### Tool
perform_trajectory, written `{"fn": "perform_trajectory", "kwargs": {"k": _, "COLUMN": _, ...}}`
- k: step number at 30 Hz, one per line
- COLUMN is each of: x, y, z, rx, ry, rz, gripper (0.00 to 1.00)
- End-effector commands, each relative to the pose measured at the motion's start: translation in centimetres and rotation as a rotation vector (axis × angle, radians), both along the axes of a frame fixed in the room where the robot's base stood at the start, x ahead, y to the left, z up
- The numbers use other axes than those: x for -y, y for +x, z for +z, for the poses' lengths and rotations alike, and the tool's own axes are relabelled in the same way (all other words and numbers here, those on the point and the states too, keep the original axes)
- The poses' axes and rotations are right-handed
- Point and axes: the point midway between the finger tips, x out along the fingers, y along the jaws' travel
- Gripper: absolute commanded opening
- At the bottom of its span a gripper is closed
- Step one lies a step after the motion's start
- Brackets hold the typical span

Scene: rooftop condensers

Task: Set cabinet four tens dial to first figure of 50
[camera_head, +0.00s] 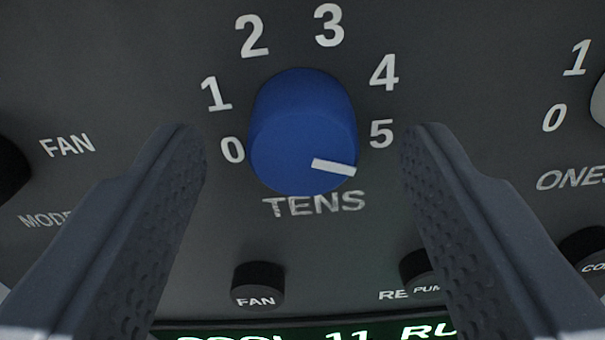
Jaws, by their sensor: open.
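The blue TENS dial (300,110) stands out from a dark grey panel in the middle of the view, with figures 0 to 5 printed around it. Its white mark points right and slightly down, on the side of the 5 (381,133). Allowing for the slanted view of the raised knob, it appears lined up with the 5. My gripper (302,135) is open, with one finger on each side of the dial and a visible gap on both sides. The fingers are empty. No cabinet number is in view.
Small black FAN (258,285) and pump (418,268) knobs sit below the dial. A lit green display (300,332) is cut off at the bottom. A ONES dial (598,100) shows partly at right, and a black knob (10,170) at left.

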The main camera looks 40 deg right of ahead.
Motion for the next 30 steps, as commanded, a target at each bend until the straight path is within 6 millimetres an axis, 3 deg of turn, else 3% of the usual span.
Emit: {"fn": "perform_trajectory", "kwargs": {"k": 30, "x": -8.9, "y": -7.6, "z": 0.1, "rx": 0.000, "ry": 0.000, "rz": 0.001, "gripper": 0.54}}
